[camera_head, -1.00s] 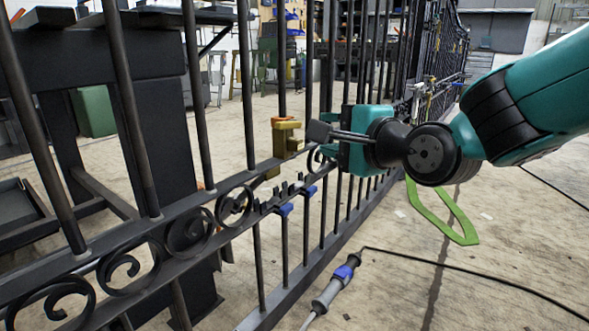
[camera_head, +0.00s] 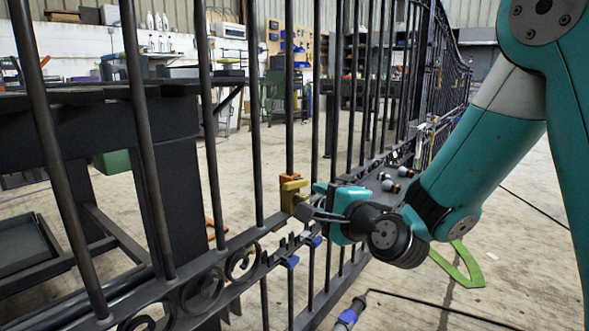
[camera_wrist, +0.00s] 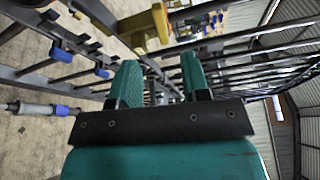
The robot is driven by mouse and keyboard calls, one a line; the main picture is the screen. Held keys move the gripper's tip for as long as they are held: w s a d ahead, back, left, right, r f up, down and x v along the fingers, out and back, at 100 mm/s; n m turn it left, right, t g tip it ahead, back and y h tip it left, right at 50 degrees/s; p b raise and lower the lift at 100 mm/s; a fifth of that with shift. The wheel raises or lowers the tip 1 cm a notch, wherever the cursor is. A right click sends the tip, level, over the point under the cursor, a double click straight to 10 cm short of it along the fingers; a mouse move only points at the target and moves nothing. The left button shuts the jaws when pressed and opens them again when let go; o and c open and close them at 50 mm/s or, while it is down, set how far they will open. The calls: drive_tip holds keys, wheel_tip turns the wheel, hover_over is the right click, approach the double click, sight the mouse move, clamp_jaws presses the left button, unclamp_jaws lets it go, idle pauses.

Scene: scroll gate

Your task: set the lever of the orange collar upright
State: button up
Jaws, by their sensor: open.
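The orange collar (camera_head: 288,181) sits on a vertical bar of the dark gate, beside and partly behind a yellow block (camera_head: 293,191). My teal gripper (camera_head: 325,209) is just right of the yellow block and slightly lower. In the wrist view its two fingers (camera_wrist: 160,78) are apart with nothing between them. I cannot tell whether it touches the block.
The gate's bars and scrolls (camera_head: 205,290) run close along the left. Blue-tipped catches (camera_head: 291,262) sit on its lower rail. A grey tool with a blue band (camera_head: 347,317) and a green strip (camera_head: 462,268) lie on the floor. Open floor spreads to the right.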

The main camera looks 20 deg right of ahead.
sight(294, 187)
drive_tip(key=p+x, duration=0.2)
drive_tip(key=x, duration=0.9)
drive_tip(key=shift+w+p, duration=0.35)
drive_tip(key=shift+w, duration=0.1)
drive_tip(key=shift+c, duration=0.2)
